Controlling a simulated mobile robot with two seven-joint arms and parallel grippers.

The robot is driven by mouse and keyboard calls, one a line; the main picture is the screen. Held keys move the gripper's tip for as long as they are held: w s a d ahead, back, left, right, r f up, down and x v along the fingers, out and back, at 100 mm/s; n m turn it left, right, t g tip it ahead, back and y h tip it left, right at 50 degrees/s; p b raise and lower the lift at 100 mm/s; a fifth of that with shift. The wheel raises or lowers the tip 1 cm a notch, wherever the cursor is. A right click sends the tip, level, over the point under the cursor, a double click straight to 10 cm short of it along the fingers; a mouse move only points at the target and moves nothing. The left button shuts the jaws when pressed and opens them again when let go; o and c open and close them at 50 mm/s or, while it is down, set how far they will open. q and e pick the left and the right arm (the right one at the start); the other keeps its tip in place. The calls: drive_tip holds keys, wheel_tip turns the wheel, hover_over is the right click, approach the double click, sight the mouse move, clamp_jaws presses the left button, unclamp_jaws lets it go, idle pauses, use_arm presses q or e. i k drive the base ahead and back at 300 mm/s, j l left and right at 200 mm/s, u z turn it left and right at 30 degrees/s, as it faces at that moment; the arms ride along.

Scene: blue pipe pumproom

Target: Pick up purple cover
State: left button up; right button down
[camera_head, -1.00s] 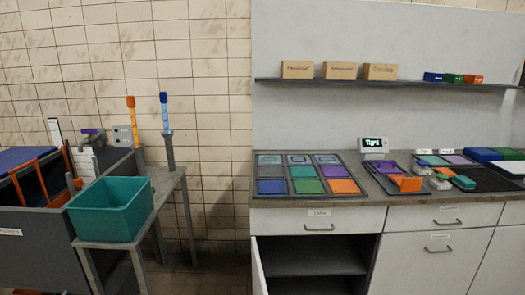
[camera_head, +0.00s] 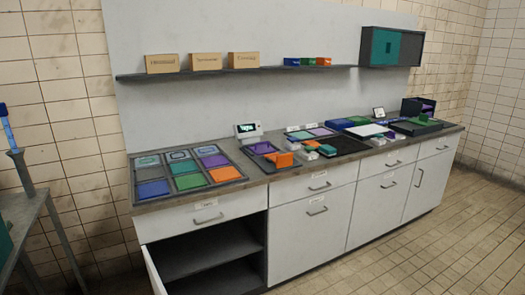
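Several purple pieces show, and I cannot tell which is the purple cover. A flat purple square (camera_head: 215,160) lies in the right column of the sectioned tray (camera_head: 134,196) at the counter's left end. A purple piece (camera_head: 263,148) lies in a dark tray in front of the small display. A flat purple panel (camera_head: 320,132) lies farther back, beside a green one (camera_head: 300,135). More purple shows in a dark box (camera_head: 427,107) at the far right end. Neither of my grippers is in view.
The grey counter (camera_head: 258,184) stands on white cabinets, with an open compartment (camera_head: 211,262) at lower left. A shelf (camera_head: 230,72) holds boxes above it. A dark wall cabinet (camera_head: 391,48) hangs at right. A metal stand (camera_head: 40,225) is at left. The tiled floor (camera_head: 440,235) is clear.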

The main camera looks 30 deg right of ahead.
sight(262, 149)
drive_tip(key=i+l+z, duration=0.35)
drive_tip(key=i+l, duration=0.25)
drive_tip(key=l, duration=0.3)
drive_tip(key=i+l+z, duration=0.35)
drive_tip(key=i+l, duration=0.35)
drive_tip(key=l, duration=0.1)
